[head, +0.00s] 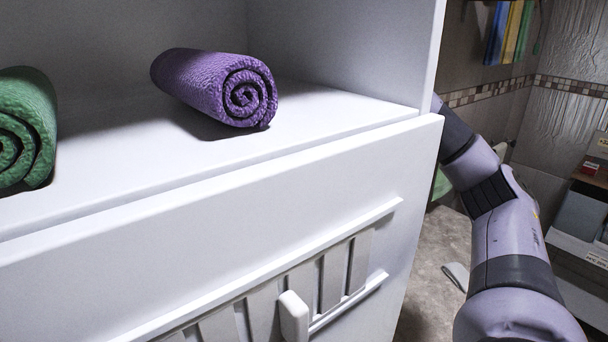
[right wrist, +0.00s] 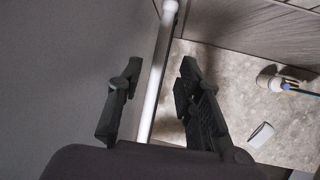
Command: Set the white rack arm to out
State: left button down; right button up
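A long white rod, which looks like the white rack arm (right wrist: 157,72), runs from top to bottom through the right wrist view, with a rounded end near the top edge. My right gripper (right wrist: 161,68) is open, with its two dark fingers apart on either side of the rod. A gap shows between the rod and each finger. The rod's lower end is hidden by the gripper body. In the head view my right arm reaches behind the side of the white cabinet (head: 300,160), so the right gripper and the rod are hidden there. My left gripper is not in view.
A purple rolled towel (head: 205,85) and a green rolled towel (head: 25,125) lie on the cabinet shelf. The slatted front has a white handle (head: 294,315). A grey panel (right wrist: 60,70) lies left of the rod; a white object (right wrist: 261,135) lies on the floor at right.

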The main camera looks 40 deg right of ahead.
jog(key=shift+x, duration=2.1)
jog(key=shift+s, duration=0.1)
jog(key=shift+c, duration=0.2)
grip_shut()
